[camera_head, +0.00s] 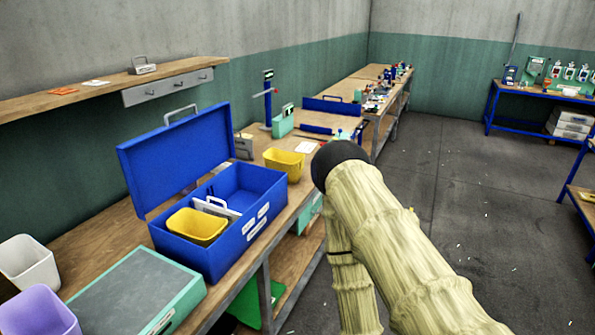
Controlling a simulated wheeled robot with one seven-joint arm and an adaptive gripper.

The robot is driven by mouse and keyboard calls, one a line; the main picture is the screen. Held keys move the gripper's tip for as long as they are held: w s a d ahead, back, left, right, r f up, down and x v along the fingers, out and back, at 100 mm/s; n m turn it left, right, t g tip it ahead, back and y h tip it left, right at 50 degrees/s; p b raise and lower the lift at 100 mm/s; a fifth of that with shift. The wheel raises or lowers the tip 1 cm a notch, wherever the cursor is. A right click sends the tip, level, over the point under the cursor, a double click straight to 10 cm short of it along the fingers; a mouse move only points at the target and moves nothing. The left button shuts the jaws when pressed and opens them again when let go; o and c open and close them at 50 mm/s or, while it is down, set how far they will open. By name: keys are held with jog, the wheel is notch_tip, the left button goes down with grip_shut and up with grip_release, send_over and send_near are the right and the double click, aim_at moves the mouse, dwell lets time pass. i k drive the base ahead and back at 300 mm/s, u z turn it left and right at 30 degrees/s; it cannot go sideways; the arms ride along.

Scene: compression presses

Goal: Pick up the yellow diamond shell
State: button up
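I cannot make out a yellow diamond shell in the head view. The yellow things I can tell are a yellow bin (197,226) inside the open blue case and another yellow bin (284,163) on the bench behind it. Many small coloured items (378,98) lie on the far part of the bench, too small to tell apart. My arm, in a beige sleeve with a black rounded joint, rises at the lower right and hides part of the bench edge and floor. My gripper does not show.
The blue case (256,224) stands open on the wooden bench. A green-framed dark panel (135,295), a white bin (28,262) and a purple bin (38,312) are nearer. A shelf (110,88) is on the left wall. Grey floor (470,200) lies open to the right.

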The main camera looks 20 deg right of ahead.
aim_at(292, 162)
jog(key=z, duration=0.75)
jog(key=i, duration=0.65)
jog(key=z, duration=0.75)
jog(key=i, duration=0.8)
jog(key=u, duration=0.7)
jog(key=i, duration=0.75)
jog(key=u, duration=0.8)
